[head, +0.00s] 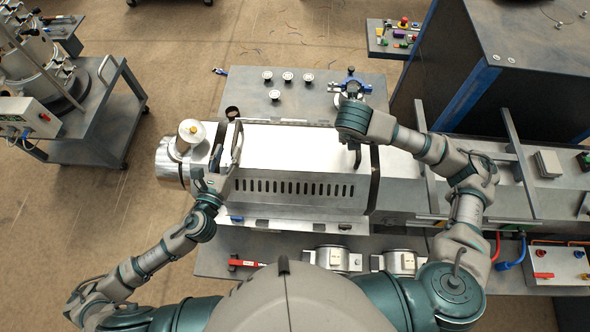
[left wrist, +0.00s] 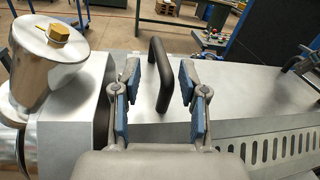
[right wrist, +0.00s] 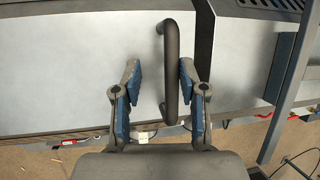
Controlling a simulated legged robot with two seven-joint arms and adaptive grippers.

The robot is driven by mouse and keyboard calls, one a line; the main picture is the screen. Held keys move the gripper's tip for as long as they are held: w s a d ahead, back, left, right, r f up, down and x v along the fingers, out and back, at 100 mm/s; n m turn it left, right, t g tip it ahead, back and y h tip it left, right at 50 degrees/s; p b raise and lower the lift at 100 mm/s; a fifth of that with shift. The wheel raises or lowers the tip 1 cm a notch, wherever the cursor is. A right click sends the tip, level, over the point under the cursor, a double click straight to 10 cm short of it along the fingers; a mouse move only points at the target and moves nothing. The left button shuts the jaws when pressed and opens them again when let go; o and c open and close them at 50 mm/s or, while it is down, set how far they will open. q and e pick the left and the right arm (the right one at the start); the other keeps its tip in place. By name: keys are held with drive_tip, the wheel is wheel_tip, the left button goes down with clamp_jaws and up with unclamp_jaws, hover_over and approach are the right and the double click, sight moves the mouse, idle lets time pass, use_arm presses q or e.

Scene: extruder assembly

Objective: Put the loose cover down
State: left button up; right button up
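The cover (head: 290,150) is a long silver sheet-metal hood with a row of slots, lying on the extruder. It has a black handle at each end. My left gripper (head: 221,172) is by the cover's left end. In the left wrist view it (left wrist: 160,76) is open, and the left handle (left wrist: 157,62) shows between its fingers, touching neither. My right gripper is mostly hidden under its wrist in the head view. In the right wrist view it (right wrist: 159,76) is open, and the right handle (right wrist: 171,70) shows between its fingers, nearer the right one. Handle depth is unclear.
A grey table (head: 300,100) behind the extruder holds several small round parts and a blue fitting (head: 351,88). A metal hopper (head: 190,135) stands at the extruder's left end. A tall dark cabinet (head: 520,60) and upright rails (head: 520,165) stand at the right.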

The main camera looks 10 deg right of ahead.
use_arm(q)
drive_tip(key=shift+a, duration=0.35)
use_arm(e)
drive_tip(key=shift+a, duration=0.3)
use_arm(q)
drive_tip(key=shift+w+d, duration=0.1)
drive_tip(key=shift+d, duration=0.9)
use_arm(e)
drive_tip(key=shift+d+f, duration=0.15)
drive_tip(key=shift+d, duration=0.95)
use_arm(q)
drive_tip(key=shift+s+d, duration=0.1)
drive_tip(key=shift+s, duration=0.1)
use_arm(e)
drive_tip(key=shift+d, duration=0.15)
drive_tip(key=shift+a+r, duration=0.2)
drive_tip(key=shift+a, duration=0.8)
drive_tip(key=shift+a+r, duration=0.1)
drive_tip(key=shift+r, duration=0.05)
use_arm(q)
drive_tip(key=v, duration=0.7)
use_arm(e)
drive_tip(key=v, duration=1.1)
drive_tip(key=shift+d+r, duration=0.25)
drive_tip(key=shift+d, duration=0.1)
